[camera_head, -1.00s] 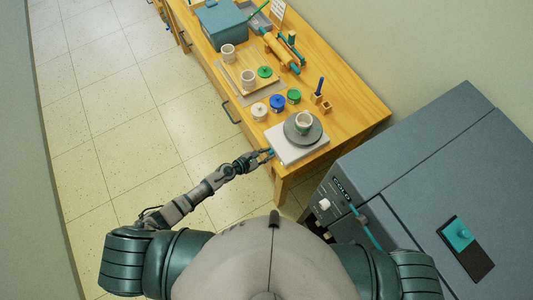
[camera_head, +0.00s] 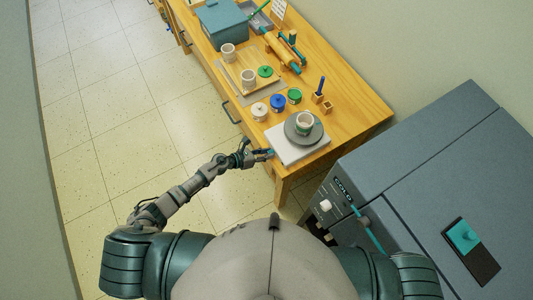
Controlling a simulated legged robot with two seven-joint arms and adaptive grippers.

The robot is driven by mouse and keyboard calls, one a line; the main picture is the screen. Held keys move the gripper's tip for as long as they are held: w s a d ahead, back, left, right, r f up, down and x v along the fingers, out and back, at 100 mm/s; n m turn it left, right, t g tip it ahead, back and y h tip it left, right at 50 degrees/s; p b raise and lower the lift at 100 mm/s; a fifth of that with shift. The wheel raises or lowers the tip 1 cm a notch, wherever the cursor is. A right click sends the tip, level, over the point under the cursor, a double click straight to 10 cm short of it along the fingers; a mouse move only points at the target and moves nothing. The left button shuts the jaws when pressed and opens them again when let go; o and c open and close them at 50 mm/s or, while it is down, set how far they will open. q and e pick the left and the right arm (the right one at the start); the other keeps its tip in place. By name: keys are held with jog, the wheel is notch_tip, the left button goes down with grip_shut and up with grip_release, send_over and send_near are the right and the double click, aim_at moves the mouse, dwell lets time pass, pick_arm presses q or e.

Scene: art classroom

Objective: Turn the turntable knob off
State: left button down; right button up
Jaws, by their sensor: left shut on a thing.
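The turntable has a pale square base (camera_head: 288,152) and a round grey disc (camera_head: 312,134), and it stands at the near end of the wooden table. A white cup (camera_head: 304,122) sits upright on the disc. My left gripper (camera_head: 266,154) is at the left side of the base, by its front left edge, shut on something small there. A bit of teal shows at the fingertips; the knob itself is hidden or too small to make out. My right gripper is not in view.
The wooden table (camera_head: 352,122) bears paint pots (camera_head: 278,102), a board with two cups (camera_head: 248,78), a rolling pin (camera_head: 282,52) and a blue box (camera_head: 221,22). A grey cabinet (camera_head: 400,170) stands close on the right. The floor left of the table is clear.

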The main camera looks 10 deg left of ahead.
pick_arm(q)
jog(key=shift+w+r, duration=0.35)
jog(key=shift+r, duration=0.05)
jog(key=c, duration=1.2)
grip_release()
jog(key=shift+c, duration=0.2)
jog(key=shift+s+f, duration=0.15)
jog(key=shift+a, duration=0.1)
jog(key=v, duration=1.1)
jog(key=shift+s+a, duration=0.2)
jog(key=shift+a, duration=0.15)
